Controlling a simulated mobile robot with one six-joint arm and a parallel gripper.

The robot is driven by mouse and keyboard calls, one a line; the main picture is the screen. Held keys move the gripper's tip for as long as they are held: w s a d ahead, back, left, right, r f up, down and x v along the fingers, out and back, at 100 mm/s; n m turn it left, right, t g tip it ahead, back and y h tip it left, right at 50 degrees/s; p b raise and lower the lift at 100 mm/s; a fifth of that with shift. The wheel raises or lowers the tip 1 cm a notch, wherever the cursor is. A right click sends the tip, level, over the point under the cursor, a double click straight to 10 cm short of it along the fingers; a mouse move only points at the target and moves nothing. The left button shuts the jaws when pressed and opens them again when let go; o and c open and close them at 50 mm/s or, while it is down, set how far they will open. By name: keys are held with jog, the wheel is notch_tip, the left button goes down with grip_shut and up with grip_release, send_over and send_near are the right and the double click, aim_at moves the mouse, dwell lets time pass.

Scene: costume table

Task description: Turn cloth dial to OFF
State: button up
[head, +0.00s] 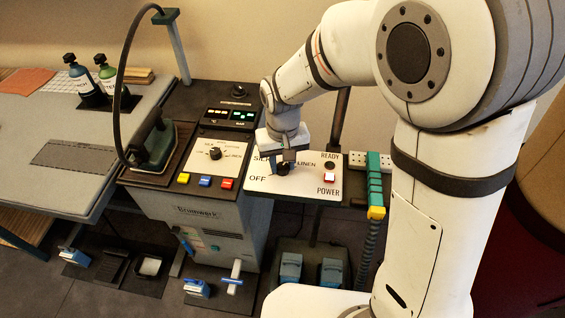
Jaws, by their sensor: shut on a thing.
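The cloth dial (283,169) is a dark knob on a white panel (318,185) marked SILK, LINEN and OFF, in the middle of the head view. My gripper (284,160) points down over the dial and is shut on it. The gripper hides the dial's upper part, its pointer and some of the lettering, so I cannot tell which mark it points to. OFF stands to the lower left of the dial, LINEN to the upper right.
A second dial (215,153) with coloured buttons is to the left, beside a green iron (154,143). A green-and-yellow hose unit (375,190) stands close on the right.

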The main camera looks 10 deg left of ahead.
jog(key=n+b, duration=0.1)
jog(key=n, duration=0.6)
jog(key=n+b, duration=0.1)
jog(key=n, duration=0.5)
jog(key=shift+n, duration=0.4)
jog(key=n, duration=0.7)
jog(key=shift+b, duration=0.4)
jog(key=n, duration=0.6)
jog(key=o, duration=1)
jog(key=shift+c, duration=0.2)
